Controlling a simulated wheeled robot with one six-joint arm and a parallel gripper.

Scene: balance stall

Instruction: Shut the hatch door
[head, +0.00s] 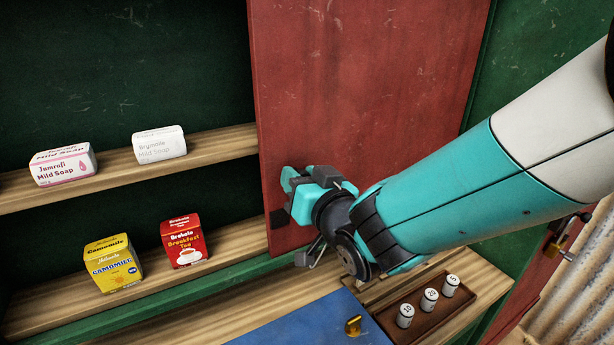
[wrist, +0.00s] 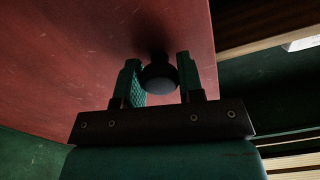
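The red hatch door (head: 350,90) stands swung out and upright, in front of the right part of the shelves. It fills the upper left of the wrist view (wrist: 70,70). My gripper (head: 290,185) is at the door's lower left part, near its free edge. In the wrist view its two fingers (wrist: 158,75) stand on either side of a dark round knob (wrist: 159,78) on the door. Whether both fingers press on the knob is not clear. In the head view my gripper hides the knob.
Shelves on the left hold soap boxes (head: 62,165) (head: 159,145) and tea boxes (head: 113,264) (head: 183,243). Below the door are a blue panel (head: 300,325) with a brass catch (head: 353,326) and a brown weight tray (head: 385,322). A padlock (head: 567,254) hangs at right.

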